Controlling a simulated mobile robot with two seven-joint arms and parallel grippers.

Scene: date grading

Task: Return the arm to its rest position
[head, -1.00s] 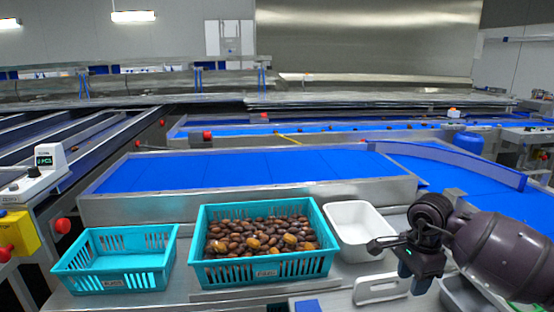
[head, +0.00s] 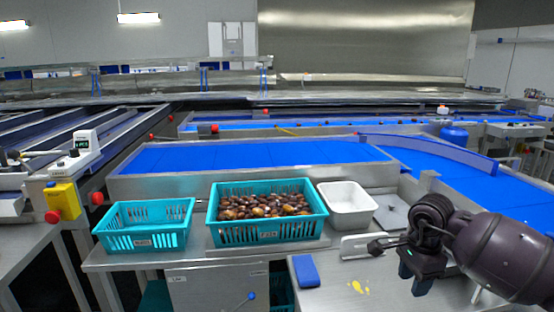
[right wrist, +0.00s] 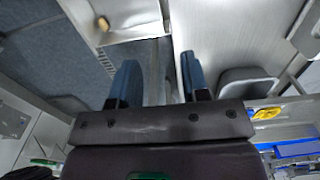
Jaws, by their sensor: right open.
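My right gripper (head: 398,265) is at the lower right of the head view, over the front of the steel counter, to the right of the baskets. Its two blue-grey fingers stand apart in the right wrist view (right wrist: 160,82), with nothing between them. My left gripper is in neither view. A teal basket (head: 265,234) heaped with brown dates stands mid-counter. An empty teal basket (head: 143,240) stands to its left. A white tray (head: 348,212) stands to its right and looks empty.
A blue block (head: 306,270) and yellow marks (head: 359,287) are on the front counter. A white-handled item (head: 362,245) lies beside the gripper. The blue conveyor (head: 255,154) runs behind the baskets. A yellow box with a red button (head: 62,200) is at the left.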

